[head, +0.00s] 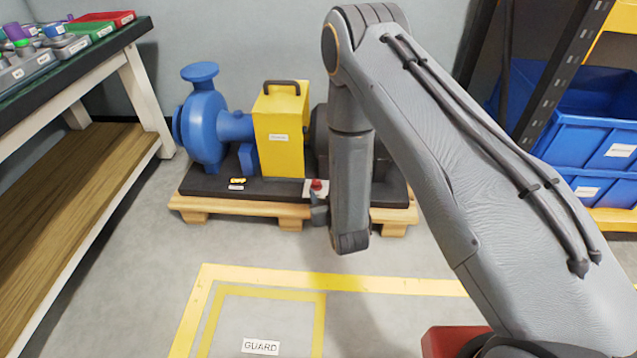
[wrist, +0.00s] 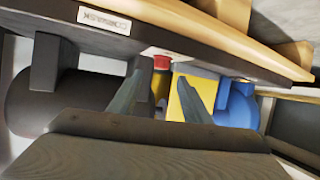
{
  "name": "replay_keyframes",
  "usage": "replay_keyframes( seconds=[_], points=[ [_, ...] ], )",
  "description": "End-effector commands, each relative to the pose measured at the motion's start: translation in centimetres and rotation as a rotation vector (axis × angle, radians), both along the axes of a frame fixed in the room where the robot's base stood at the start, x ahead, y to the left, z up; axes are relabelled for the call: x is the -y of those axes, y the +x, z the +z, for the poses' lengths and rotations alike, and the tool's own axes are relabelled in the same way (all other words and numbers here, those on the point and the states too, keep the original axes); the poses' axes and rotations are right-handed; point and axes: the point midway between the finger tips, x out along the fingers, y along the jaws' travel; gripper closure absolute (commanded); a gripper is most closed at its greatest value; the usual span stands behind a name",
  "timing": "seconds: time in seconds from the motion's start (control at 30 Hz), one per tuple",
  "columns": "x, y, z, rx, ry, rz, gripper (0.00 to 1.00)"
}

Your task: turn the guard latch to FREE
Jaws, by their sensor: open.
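The yellow guard box (head: 281,130) with a black top handle stands between the blue pump (head: 203,125) and a dark motor, partly hidden by my arm. A small red-topped knob (head: 317,184) on a pale plate sits at the guard's front right; I take it for the guard latch. Its setting cannot be read. My gripper (head: 319,212), mostly hidden by my arm, is close in front of it. In the wrist view, upside down, my open gripper (wrist: 163,88) has the red knob (wrist: 161,62) between its fingers, nearer the left one. Contact cannot be told.
The pump set stands on a black base on a wooden pallet (head: 240,209). A workbench (head: 75,70) is at left, and a rack with blue bins (head: 590,130) at right. Clear floor in front has yellow tape and a GUARD label (head: 261,346).

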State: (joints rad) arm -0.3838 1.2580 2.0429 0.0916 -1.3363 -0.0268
Motion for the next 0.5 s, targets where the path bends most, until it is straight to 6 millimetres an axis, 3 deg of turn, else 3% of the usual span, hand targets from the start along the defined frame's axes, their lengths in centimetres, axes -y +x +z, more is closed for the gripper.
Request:
replay_keyframes(
  seconds=[0.5],
  points=[
    [-2.0, 6.0, -2.7, 0.002, 0.000, 0.004, 0.56]
  ],
)
